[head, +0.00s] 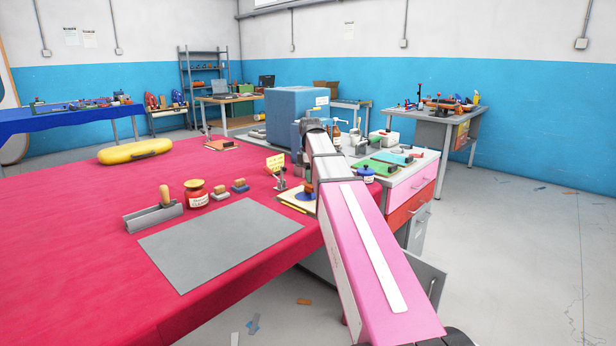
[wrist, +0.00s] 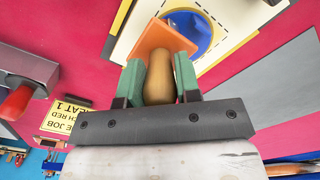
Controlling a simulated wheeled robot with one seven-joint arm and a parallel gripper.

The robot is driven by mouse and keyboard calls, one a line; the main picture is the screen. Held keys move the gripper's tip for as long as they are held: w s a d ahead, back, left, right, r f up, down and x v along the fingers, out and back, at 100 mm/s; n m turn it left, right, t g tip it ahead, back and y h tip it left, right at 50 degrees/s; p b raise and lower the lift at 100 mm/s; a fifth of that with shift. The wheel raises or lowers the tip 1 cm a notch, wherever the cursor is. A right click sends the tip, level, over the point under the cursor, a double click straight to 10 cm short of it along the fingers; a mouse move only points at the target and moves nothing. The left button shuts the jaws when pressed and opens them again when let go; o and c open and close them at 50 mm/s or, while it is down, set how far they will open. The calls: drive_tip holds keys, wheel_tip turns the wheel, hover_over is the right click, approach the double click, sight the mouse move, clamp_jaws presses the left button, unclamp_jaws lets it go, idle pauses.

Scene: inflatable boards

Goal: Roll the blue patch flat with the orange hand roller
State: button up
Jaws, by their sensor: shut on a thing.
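The orange hand roller (wrist: 160,42) has a wooden handle (wrist: 187,75). In the wrist view my gripper (wrist: 160,82) is shut on that handle between its green finger pads. The roller's orange end overlaps the left side of the round blue patch (wrist: 208,32); I cannot tell whether it touches the patch. The patch lies on a cream board (wrist: 232,15) with a dashed outline and yellow and dark edging. In the head view the patch (head: 305,197) shows at the red table's right edge, partly behind my arm, which also hides most of my gripper.
A grey mat (head: 218,240) lies on the red table (head: 90,230). Left of the board stand a red jar (head: 196,194), a grey holder (head: 150,217) and small brushes (head: 240,186). A yellow sign (head: 275,162) stands close behind. A cluttered drawer bench (head: 410,187) is at right.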

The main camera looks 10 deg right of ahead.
idle(0.4)
drive_tip(key=shift+r, duration=3.5)
